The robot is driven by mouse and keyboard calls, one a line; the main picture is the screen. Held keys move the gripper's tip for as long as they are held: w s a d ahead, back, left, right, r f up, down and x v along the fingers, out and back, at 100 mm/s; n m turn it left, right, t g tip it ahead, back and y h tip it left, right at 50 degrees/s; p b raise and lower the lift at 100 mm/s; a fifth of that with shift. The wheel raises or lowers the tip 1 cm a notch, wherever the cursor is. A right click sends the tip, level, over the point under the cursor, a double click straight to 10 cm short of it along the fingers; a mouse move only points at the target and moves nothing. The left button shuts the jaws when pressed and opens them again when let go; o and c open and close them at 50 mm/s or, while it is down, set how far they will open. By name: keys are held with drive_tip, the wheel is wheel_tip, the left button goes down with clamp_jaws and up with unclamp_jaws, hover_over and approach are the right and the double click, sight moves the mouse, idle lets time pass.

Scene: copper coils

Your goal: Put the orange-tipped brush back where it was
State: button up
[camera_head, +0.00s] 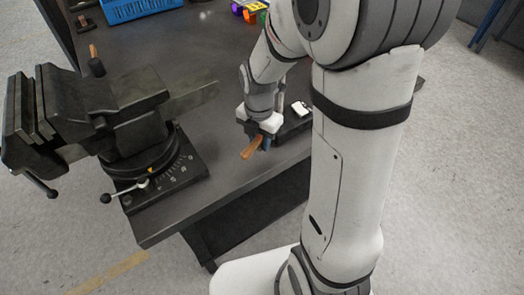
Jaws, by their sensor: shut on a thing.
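My gripper (264,141) is low over the near right part of the dark workbench (225,120), close to its front edge. It is shut on an orange-brown handled thing, likely the brush (250,149), whose handle sticks out toward the lower left. The rest of it is hidden by the fingers. I cannot tell whether it touches the bench. Another thing with an orange tip and dark body (95,62) shows upright behind the vise at the left.
A large dark vise (130,110) with levers fills the bench's left side. A black tray or box (294,122) with a small white thing (300,109) lies just right of my gripper. A blue crate (140,8) and small coloured things (249,10) are at the back. The bench middle is clear.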

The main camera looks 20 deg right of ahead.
sight(261, 160)
drive_tip(key=shift+d+f, duration=0.2)
drive_tip(key=shift+f, duration=2.65)
drive_tip(key=shift+f+b, duration=0.25)
drive_tip(key=shift+b, duration=0.1)
drive_tip(key=o, duration=0.9)
drive_tip(key=shift+r, duration=0.1)
drive_tip(key=shift+o, duration=0.2)
